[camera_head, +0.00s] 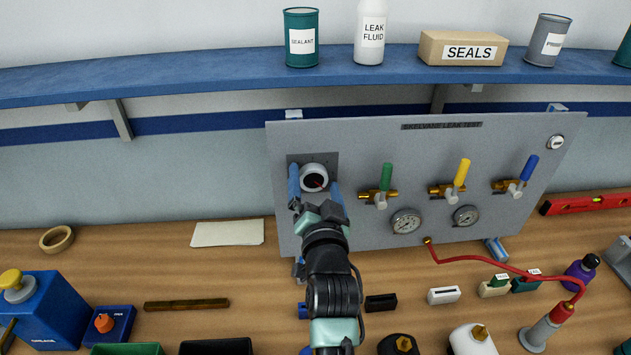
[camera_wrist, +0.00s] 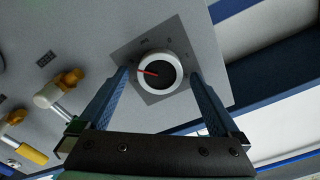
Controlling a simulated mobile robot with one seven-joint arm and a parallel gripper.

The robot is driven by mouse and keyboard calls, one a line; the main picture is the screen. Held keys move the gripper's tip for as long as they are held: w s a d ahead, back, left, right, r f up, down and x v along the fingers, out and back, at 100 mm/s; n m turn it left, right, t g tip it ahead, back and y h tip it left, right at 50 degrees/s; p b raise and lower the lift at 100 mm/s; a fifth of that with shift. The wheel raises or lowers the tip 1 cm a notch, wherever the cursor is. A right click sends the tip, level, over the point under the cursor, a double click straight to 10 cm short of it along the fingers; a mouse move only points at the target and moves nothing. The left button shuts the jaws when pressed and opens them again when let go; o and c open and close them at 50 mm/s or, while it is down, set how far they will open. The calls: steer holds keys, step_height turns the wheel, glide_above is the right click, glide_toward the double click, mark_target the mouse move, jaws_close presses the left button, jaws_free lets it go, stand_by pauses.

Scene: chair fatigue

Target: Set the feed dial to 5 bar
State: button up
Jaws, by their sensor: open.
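The feed dial (camera_head: 313,178) is a round knob with a white rim, a black face and a red pointer, on a dark square plate at the left end of the grey panel (camera_head: 450,150). In the wrist view the dial (camera_wrist: 161,74) sits ahead of my gripper, its pointer aimed to the picture's left. The scale marks around it are too small to read. My gripper (camera_head: 314,188) is open, with one blue finger on each side of the dial. In the wrist view the fingertips (camera_wrist: 158,75) flank the rim; I cannot tell whether they touch it.
Green (camera_head: 386,177), yellow (camera_head: 461,173) and blue (camera_head: 529,167) valve handles and two gauges (camera_head: 406,221) (camera_head: 466,215) are on the panel, right of the dial. A blue shelf (camera_head: 200,83) overhangs it. A red hose (camera_head: 500,264) runs across the bench. Free bench lies left of the panel.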

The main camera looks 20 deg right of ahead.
steer(key=c, duration=1.4)
steer(key=shift+n+b, duration=0.35)
steer(key=shift+n, duration=0.05)
steer(key=n+b, duration=0.2)
steer(key=shift+f+n, duration=0.15)
steer(key=shift+n, duration=0.15)
steer(key=n+b, duration=0.2)
steer(key=n, duration=0.3)
steer(key=shift+a+b, duration=0.1)
steer(key=shift+b, duration=0.3)
steer(key=shift+n, duration=0.3)
steer(key=o, duration=1.4)
